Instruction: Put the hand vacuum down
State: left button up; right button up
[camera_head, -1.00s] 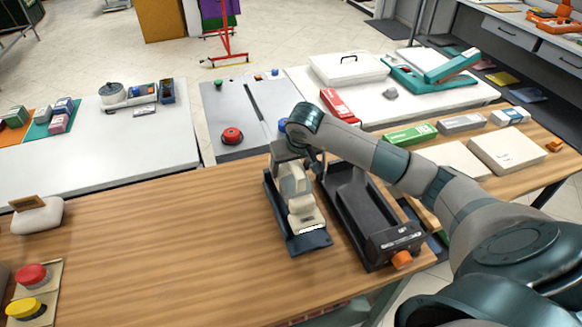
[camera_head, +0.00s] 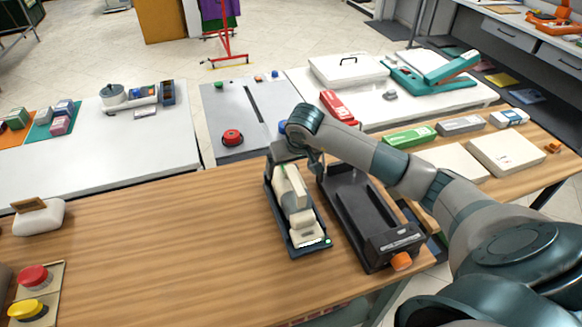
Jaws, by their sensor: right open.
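The hand vacuum (camera_head: 291,190), cream and grey, lies in a dark blue-grey cradle (camera_head: 312,250) on the wooden table. A small green light shows at the cradle's front right corner. My right gripper (camera_head: 287,163) is open at the far end of the vacuum, just above it. I cannot tell whether its fingers still touch the vacuum; the wrist hides part of that end. My left gripper is out of view.
A black tray-like device (camera_head: 362,205) with an orange knob stands close to the right of the cradle. Red and yellow buttons (camera_head: 32,275) and a beige block-like item (camera_head: 38,217) are at the left. The table's middle left is clear.

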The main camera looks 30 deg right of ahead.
jog(key=b+v, duration=0.3)
jog(key=v, duration=0.9)
jog(key=shift+r+b, duration=0.15)
jog(key=shift+b, duration=0.25)
jog(key=shift+s, duration=0.1)
